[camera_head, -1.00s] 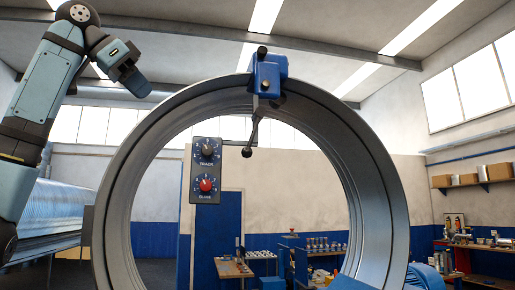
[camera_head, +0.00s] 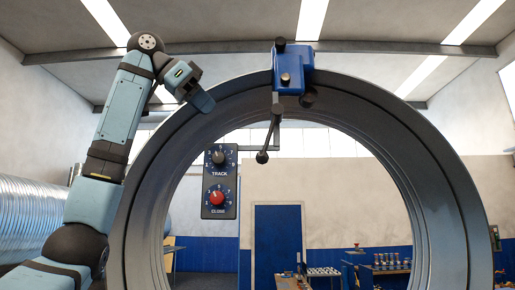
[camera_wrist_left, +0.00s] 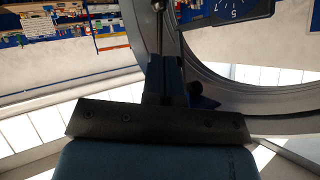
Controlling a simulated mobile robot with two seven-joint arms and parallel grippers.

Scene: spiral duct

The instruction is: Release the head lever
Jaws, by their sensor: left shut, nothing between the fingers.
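The blue head (camera_head: 292,70) sits on the top rim of the big metal ring (camera_head: 455,200). A thin dark lever (camera_head: 276,125) hangs from it inside the ring and ends in a dark ball (camera_head: 262,157). My left gripper (camera_head: 205,104) is shut and empty, left of the head, at the ring's upper left rim and apart from the lever. My right gripper is not in view.
A control panel (camera_head: 220,182) with a TRACK dial and a red CLOSE knob hangs inside the ring, left of the lever. A black knob (camera_head: 280,44) sticks up from the head. A ribbed metal duct (camera_head: 30,215) lies at left. Benches stand far behind.

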